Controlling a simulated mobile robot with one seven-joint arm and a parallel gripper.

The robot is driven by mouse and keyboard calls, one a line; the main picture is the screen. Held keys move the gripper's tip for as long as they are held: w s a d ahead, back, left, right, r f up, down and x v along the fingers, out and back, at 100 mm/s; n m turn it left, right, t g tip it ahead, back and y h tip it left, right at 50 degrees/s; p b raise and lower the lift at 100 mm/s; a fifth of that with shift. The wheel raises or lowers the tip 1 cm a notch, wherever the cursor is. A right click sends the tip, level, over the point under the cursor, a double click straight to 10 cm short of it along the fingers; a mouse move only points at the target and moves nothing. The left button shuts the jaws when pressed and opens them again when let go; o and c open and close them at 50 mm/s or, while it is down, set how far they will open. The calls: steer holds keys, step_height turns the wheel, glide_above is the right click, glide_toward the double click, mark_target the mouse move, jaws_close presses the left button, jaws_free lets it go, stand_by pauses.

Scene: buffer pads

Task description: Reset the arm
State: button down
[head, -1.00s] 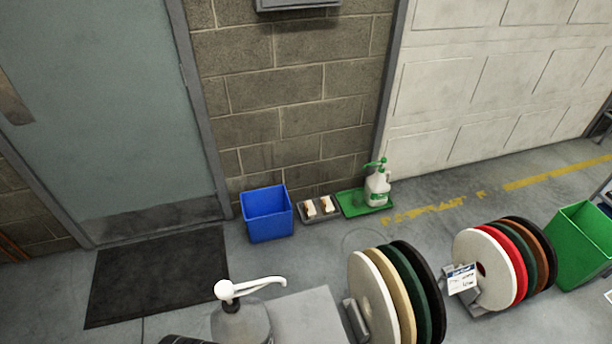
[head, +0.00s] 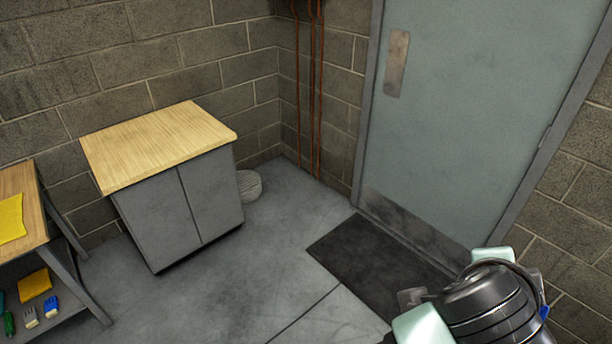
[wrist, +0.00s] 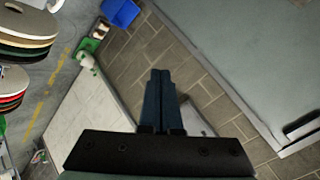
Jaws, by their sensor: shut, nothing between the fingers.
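My gripper (wrist: 160,80) shows in the wrist view, its two dark fingers together with nothing between them. It is in the air, with the block wall, the pale panelled door and the floor beyond it. In the head view part of my arm shows at the lower right, in front of the dark floor mat; the fingertips cannot be made out there.
A grey cabinet (head: 178,210) with a wooden top stands against the wall. A wooden workbench (head: 30,185) with a yellow cloth is at the left edge. A dark mat (head: 370,262) lies before the grey door (head: 475,110). The floor between is clear. Buffer pads (wrist: 25,45) show in the wrist view.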

step_height(320, 180, up, 13)
steer(key=w+d+n+t+h, duration=0.2)
steer(key=t+h, duration=0.2)
steer(key=a+r+n+t+b, duration=0.3)
steer(key=a+r+n+t, duration=0.6)
steer(key=a+r, duration=0.7)
step_height(320, 180, up, 4)
steer(key=shift+f+t+y, duration=0.1)
steer(key=shift+t+y, duration=0.3)
steer(key=shift+t, duration=0.8)
steer(key=c, duration=1.3)
jaws_free()
steer(key=s+a+n+t+y, duration=0.1)
steer(key=a+n+y, duration=0.2)
steer(key=a, duration=0.1)
steer(key=s+a+r+n+t+y, duration=0.1)
steer(key=a+n+t+y, duration=0.1)
steer(key=a+n+y, duration=0.1)
steer(key=a+r+n+t+y, duration=0.1)
steer(key=a+n+t+y, duration=0.1)
steer(key=a+y, duration=0.3)
steer(key=shift+s+a+n+b, duration=0.4)
steer(key=shift+a+n, duration=0.15)
steer(key=shift+n, duration=0.25)
steer(key=o, duration=0.5)
steer(key=shift+a, duration=0.1)
steer(key=shift+c, duration=0.2)
steer(key=shift+o, duration=0.2)
steer(key=shift+a, duration=0.1)
